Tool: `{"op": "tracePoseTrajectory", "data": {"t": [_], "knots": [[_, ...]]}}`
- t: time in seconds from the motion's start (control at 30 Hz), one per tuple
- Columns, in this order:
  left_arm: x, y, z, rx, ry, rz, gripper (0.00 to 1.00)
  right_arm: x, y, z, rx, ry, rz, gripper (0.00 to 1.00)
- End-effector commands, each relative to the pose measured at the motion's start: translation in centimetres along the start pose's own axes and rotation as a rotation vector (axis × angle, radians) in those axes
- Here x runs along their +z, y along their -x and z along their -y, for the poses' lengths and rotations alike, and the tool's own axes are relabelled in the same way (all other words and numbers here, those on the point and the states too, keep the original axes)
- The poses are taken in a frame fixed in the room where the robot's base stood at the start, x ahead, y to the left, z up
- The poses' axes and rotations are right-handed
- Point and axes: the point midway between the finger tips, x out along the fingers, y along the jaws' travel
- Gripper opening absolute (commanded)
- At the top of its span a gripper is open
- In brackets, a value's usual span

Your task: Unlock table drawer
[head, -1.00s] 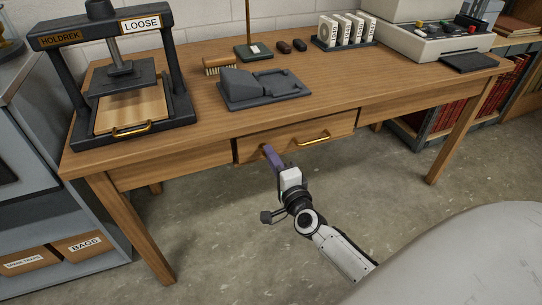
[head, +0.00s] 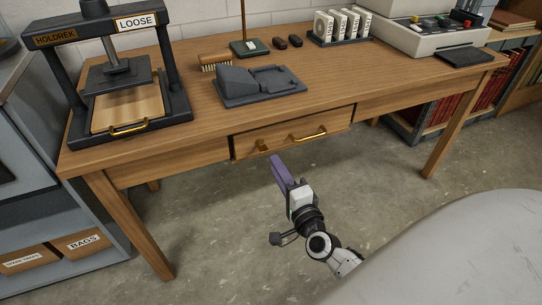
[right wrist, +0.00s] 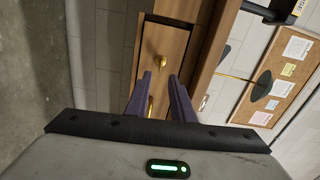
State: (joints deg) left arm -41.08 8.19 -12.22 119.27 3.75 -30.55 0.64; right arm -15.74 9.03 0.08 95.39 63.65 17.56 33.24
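The wooden table (head: 190,92) has a shut drawer (head: 290,140) in its front. A small brass knob-like piece (head: 261,146) sits at the left of the drawer front, and a brass handle (head: 308,134) is to its right. My right gripper (head: 276,162), with purple fingers, is just below and in front of the knob, apart from it. My left gripper is not in view.
On the table are a press (head: 128,70) marked LOOSE, a dark grey block tray (head: 260,86), a brush (head: 214,62), a rack of white boxes (head: 341,38) and a console (head: 432,35). A grey shelf unit (head: 50,190) stands left. The floor before the drawer is clear.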

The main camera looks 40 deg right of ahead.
Motion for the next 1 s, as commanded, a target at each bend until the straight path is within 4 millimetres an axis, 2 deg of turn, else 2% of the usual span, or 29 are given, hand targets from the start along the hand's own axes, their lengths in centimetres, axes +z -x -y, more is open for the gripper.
{"op": "tracePoseTrajectory", "data": {"t": [0.1, 0.23, 0.83, 0.93, 1.0], "knots": [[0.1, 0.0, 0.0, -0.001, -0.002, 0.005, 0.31, 0.0, 1.9, 0.0, 0.001, 0.002, 0.0, 0.22], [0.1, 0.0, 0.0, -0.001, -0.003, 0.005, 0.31, 0.0, 3.0, 0.0, 0.0, 0.0, 0.001, 0.22], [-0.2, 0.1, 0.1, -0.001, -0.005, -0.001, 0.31, 0.0, 3.2, 0.1, -0.001, 0.002, 0.002, 0.22], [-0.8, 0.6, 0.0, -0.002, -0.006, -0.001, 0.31, 1.2, 3.7, 0.5, 0.012, 0.057, 0.043, 0.22], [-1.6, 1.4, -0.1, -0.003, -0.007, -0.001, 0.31, 3.4, 4.9, 0.9, 0.036, 0.171, 0.126, 0.22]]}}
